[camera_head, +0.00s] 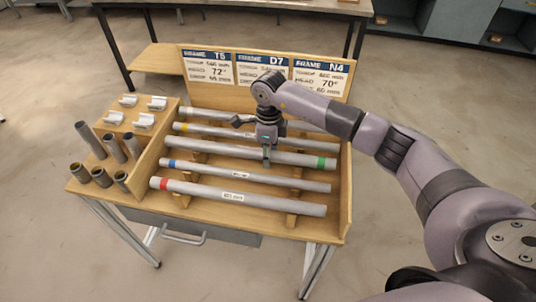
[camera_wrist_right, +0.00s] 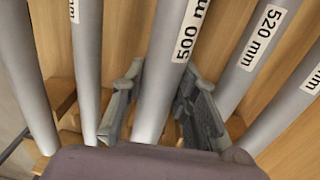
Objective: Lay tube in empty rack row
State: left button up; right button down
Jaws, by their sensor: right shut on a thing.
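My right gripper (camera_head: 267,156) is shut on the green-banded tube (camera_head: 300,158), near the tube's middle. In the right wrist view the fingers (camera_wrist_right: 160,115) stand on both sides of this grey tube (camera_wrist_right: 165,75), labelled 500 mm. It lies level along the middle row of the wooden rack (camera_head: 343,215); I cannot tell whether it rests on the supports. A yellow-banded tube (camera_head: 215,130) and a plain-looking grey tube (camera_head: 215,115) lie behind it. A blue-banded tube (camera_head: 250,174) and a red-banded tube (camera_head: 270,201) lie in front. My left gripper is out of view.
Three frame cards (camera_head: 263,69) stand on the back board. Short upright pipes (camera_head: 114,148) and white clips (camera_head: 144,121) sit at the left. A drawer handle (camera_head: 184,239) juts out in front. Neighbouring tubes are close on both sides of the fingers.

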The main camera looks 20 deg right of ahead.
jog(key=shift+f, duration=0.2)
jog(key=c, duration=1.2)
grip_release()
jog(key=r, duration=1.2)
jog(key=shift+w+d, duration=0.2)
jog(key=shift+w, duration=0.05)
